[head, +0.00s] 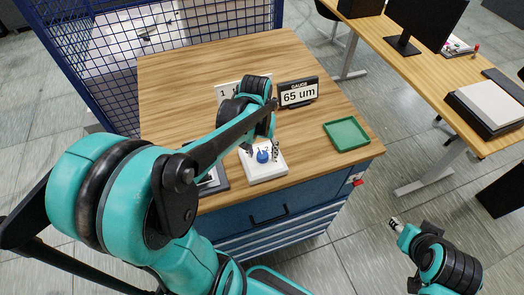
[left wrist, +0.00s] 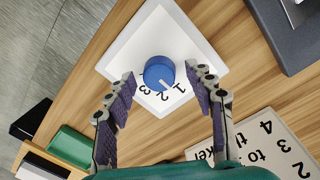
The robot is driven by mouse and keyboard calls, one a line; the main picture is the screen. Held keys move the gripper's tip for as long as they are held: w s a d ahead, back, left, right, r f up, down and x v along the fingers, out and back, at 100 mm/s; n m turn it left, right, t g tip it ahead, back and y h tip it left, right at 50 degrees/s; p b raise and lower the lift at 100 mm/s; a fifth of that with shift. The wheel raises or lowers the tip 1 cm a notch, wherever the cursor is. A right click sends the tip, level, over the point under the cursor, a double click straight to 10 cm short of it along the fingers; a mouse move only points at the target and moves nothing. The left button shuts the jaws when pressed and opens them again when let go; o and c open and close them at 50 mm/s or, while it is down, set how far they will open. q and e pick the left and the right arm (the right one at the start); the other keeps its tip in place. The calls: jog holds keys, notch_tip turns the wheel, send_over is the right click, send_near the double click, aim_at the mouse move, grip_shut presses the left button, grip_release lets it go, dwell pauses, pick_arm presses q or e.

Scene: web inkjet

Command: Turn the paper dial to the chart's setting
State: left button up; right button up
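The paper dial is a blue round knob (head: 262,156) on a white square base (head: 268,172) at the workbench's front. In the left wrist view the knob (left wrist: 159,73) has a white mark pointing near the printed 2, with 1 and 3 on either side. My left gripper (left wrist: 160,80) is open, its fingers spread to both sides of the knob with gaps visible. The chart (left wrist: 262,148) lies lower right there, partly cut off; in the head view my arm mostly hides it. A black-framed gauge sign (head: 298,93) reads 65 um. My right gripper (head: 395,224) is away from the bench, its opening unclear.
A green tray (head: 346,134) lies at the bench's right front. A dark flat object (head: 216,183) lies left of the dial base. A blue mesh panel (head: 110,50) stands at the bench's left. A separate desk with a monitor (head: 425,22) is at the right.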

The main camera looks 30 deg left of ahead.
aim_at(260, 154)
pick_arm(q)
jog(key=shift+r, duration=0.15)
notch_tip(260, 154, up, 12)
jog(key=shift+a, duration=0.35)
